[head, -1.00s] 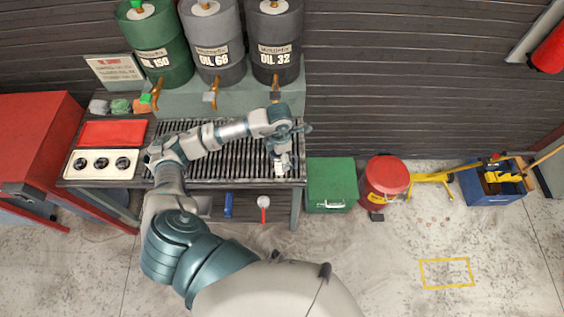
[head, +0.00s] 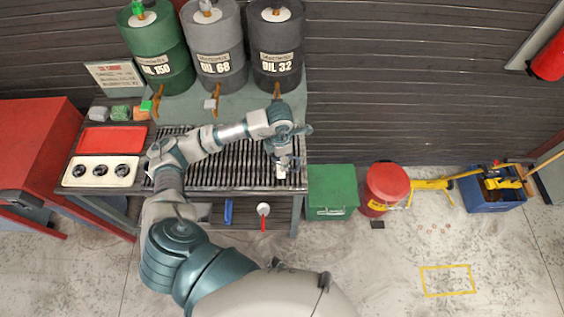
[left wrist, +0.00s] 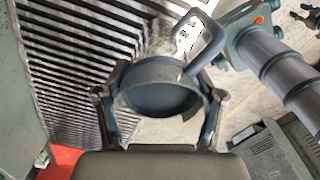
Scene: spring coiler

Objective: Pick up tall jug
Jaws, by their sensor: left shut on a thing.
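The tall jug (left wrist: 160,72) is a dark grey-blue, round vessel with a wide open mouth and a looped handle at its upper right in the left wrist view. My left gripper (left wrist: 161,100) has its two fingers pressed on opposite sides of the jug's body and is shut on it. In the head view my left gripper (head: 284,160) is over the right end of the slatted rack. There the jug is mostly hidden by the gripper, and I cannot tell whether it touches the rack. My right gripper is not in view.
The slatted rack (head: 215,175) tops a bench. Oil drums (head: 276,50) with taps stand behind it. A red tray (head: 112,138) and a panel with black knobs are left. A green box (head: 331,187) and a red can (head: 386,184) stand right.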

